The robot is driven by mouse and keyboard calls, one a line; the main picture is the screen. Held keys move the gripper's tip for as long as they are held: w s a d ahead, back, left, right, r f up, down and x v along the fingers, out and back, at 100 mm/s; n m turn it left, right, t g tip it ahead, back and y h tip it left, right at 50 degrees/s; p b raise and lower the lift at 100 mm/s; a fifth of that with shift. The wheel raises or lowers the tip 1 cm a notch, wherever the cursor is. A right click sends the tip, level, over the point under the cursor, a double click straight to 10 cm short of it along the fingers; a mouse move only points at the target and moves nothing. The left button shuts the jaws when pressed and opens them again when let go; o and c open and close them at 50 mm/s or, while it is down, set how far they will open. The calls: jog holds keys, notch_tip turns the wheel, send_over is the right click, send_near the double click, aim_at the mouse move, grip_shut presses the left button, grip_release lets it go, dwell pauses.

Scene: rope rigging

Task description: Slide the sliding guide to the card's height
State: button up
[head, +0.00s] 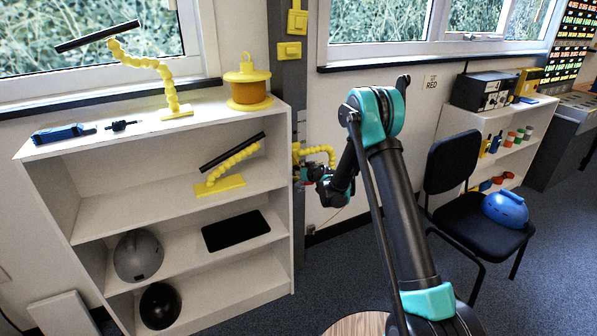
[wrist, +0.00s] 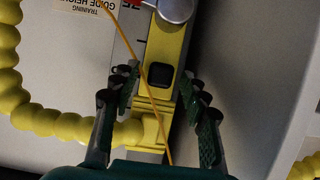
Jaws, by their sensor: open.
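The yellow sliding guide (wrist: 152,106) sits on an upright rail in the wrist view, with a yellow segmented arm (wrist: 70,125) joining it from the left. A yellow plate with a black square (wrist: 160,76) is in line with it. My gripper (wrist: 162,84) is open, with one finger on each side of the yellow parts; I cannot tell whether they touch. In the head view my gripper (head: 320,173) is at the rail, partly hiding the guide. A card with upside-down print (wrist: 86,5) is cut off at the wrist view's top edge.
A thin orange cord (wrist: 143,70) crosses in front of the rail between my fingers. A silver round part (wrist: 176,8) is at the top of the rail. A white shelf unit (head: 285,205) stands close left of the rail; a black chair (head: 455,165) stands to the right.

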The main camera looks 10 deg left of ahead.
jog(key=shift+w, duration=0.1)
jog(key=shift+c, duration=0.6)
grip_shut()
notch_tip(320, 180, up, 11)
jog(key=shift+f, duration=0.1)
jog(key=shift+o, duration=0.6)
grip_release()
jog(key=v, duration=1.2)
